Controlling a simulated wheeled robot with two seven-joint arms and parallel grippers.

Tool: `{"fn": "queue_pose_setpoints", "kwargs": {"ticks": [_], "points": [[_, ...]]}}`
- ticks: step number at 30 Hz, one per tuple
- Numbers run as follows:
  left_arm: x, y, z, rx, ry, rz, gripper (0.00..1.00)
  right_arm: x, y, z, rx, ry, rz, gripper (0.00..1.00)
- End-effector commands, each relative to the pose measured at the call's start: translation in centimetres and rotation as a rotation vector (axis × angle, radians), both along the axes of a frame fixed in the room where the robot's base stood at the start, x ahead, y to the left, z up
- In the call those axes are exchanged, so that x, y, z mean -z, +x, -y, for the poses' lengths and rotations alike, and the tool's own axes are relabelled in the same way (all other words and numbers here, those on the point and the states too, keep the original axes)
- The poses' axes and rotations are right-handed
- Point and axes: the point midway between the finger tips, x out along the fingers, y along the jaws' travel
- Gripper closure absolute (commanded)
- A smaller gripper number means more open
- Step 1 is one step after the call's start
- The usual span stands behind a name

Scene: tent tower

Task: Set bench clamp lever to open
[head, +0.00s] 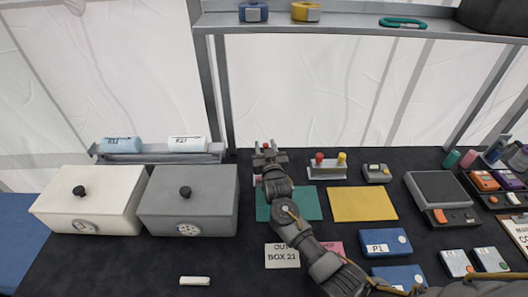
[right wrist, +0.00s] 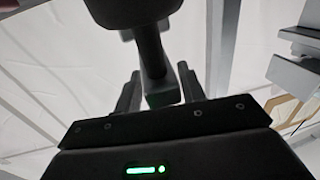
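My right gripper (head: 266,148) reaches over the far edge area of the dark bench, in the middle of the head view. A small red tip shows between its fingers there. In the right wrist view the two fingers (right wrist: 158,95) stand apart, with a dark bar (right wrist: 151,52) with a thick rounded end between them. Gaps show beside the bar, so the fingers do not look shut on it. The bar may be the clamp lever; I cannot tell its setting. My gripper and arm hide most of what is beneath. My left gripper is not in view.
A small stand with red and yellow knobs (head: 327,166) is close right of my gripper. A green mat (head: 308,203) lies under my forearm, a yellow mat (head: 362,204) beside it. A grey lidded box (head: 188,213) and a white one (head: 88,205) stand left. A shelf (head: 350,22) spans above.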

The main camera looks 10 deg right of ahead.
Motion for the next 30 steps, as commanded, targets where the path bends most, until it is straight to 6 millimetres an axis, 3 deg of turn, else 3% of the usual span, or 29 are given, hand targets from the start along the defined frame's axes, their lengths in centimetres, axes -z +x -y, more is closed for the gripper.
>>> {"fn": "queue_pose_setpoints", "kwargs": {"ticks": [9,18,24,30], "points": [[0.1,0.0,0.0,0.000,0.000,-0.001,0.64,0.0,0.2,0.0,-0.001,0.000,-0.001,0.62],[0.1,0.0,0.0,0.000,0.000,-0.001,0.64,0.0,0.2,-0.1,-0.001,0.000,-0.001,1.00],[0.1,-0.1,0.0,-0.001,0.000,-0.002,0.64,0.0,0.2,-0.6,-0.002,0.000,-0.002,1.00],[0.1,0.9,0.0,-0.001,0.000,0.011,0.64,-0.1,1.0,0.3,0.002,0.004,-0.024,1.00]]}}
